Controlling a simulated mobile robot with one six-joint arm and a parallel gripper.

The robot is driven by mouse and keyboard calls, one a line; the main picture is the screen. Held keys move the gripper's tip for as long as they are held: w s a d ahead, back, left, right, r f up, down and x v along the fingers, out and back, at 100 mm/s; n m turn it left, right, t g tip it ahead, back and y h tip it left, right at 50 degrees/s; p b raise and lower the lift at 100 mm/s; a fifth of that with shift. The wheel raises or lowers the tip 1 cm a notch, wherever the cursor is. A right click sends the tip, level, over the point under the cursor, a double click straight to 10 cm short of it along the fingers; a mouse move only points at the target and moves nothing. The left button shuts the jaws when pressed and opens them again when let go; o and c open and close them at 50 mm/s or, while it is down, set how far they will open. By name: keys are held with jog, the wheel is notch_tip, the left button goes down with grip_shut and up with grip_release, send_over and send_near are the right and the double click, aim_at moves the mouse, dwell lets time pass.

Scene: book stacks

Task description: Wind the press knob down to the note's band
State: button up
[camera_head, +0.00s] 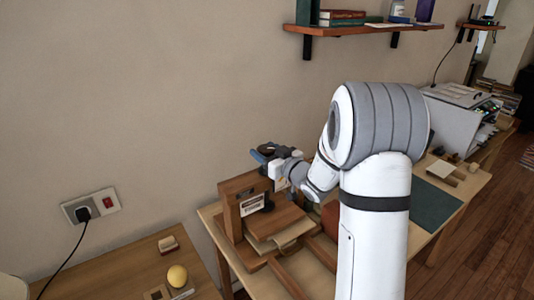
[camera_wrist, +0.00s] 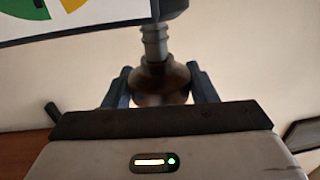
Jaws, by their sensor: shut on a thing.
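The wooden press (camera_head: 236,202) stands on the bench with its screw at the top. Its knob (camera_wrist: 160,84) is a rounded brown piece on a grey ribbed screw (camera_wrist: 155,42) in the wrist view. My gripper (camera_wrist: 161,76) is shut on the knob, one blue-grey finger on each side of it. In the head view my gripper (camera_head: 271,160) is at the top of the press and mostly hides the knob. No written note is readable.
A small label (camera_head: 252,204) is on the press front. A green mat (camera_head: 437,203) and a grey machine (camera_head: 452,125) are farther right. A side table (camera_head: 130,273) at lower left holds a yellow ball (camera_head: 177,276). A shelf (camera_head: 365,29) hangs above.

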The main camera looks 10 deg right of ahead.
jog(key=shift+f+m+t+h+b, duration=0.25)
jog(key=shift+m+t+h+b, duration=0.15)
jog(key=shift+m+h+b, duration=0.5)
jog(key=shift+r+t+h+b, duration=0.25)
jog(key=shift+h+b, duration=0.25)
jog(key=shift+b, duration=0.4)
jog(key=o, duration=1)
jog(key=shift+c, duration=0.2)
jog(key=b+v, duration=0.1)
jog(key=v, duration=0.6)
jog(key=shift+s, duration=0.35)
